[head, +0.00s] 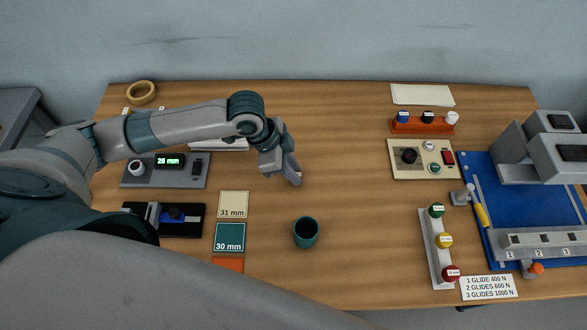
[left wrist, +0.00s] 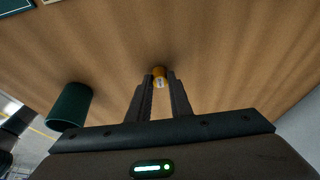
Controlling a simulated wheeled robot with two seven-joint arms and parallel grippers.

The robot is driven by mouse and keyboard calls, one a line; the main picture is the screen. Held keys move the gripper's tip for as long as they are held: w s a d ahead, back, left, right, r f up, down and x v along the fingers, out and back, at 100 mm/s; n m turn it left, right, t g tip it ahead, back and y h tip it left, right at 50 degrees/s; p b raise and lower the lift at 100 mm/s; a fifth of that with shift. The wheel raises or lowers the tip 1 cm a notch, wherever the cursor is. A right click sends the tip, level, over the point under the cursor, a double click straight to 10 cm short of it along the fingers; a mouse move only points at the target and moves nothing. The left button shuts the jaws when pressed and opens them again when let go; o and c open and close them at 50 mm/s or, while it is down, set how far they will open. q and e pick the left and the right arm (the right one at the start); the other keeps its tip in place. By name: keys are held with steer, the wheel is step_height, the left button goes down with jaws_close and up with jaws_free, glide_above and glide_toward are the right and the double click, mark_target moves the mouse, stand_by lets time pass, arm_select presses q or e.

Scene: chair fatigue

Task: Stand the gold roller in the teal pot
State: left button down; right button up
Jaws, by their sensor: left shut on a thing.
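The teal pot (head: 306,232) stands upright on the table near the front middle, its dark opening facing up. It also shows at the left of the left wrist view (left wrist: 70,107). My left gripper (head: 295,178) is over the table behind the pot, apart from it. In the left wrist view my left gripper (left wrist: 160,82) is shut on the gold roller (left wrist: 159,74), which sits between the fingertips and bears a small white label. The roller is hidden in the head view. I cannot tell whether it touches the table. My right gripper is not in view.
Cards marked 31 mm (head: 233,203) and 30 mm (head: 230,237) lie left of the pot. A rack with green, yellow and red knobs (head: 437,250) stands to its right, beside a blue mat (head: 530,205). A tape ring (head: 142,91) lies at the back left. The table's middle is clear.

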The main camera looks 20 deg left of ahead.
arm_select(q)
steer(key=c, duration=1.6)
jaws_free()
steer(key=b+v, duration=0.1)
steer(key=v, duration=1.1)
steer(key=shift+o, duration=0.4)
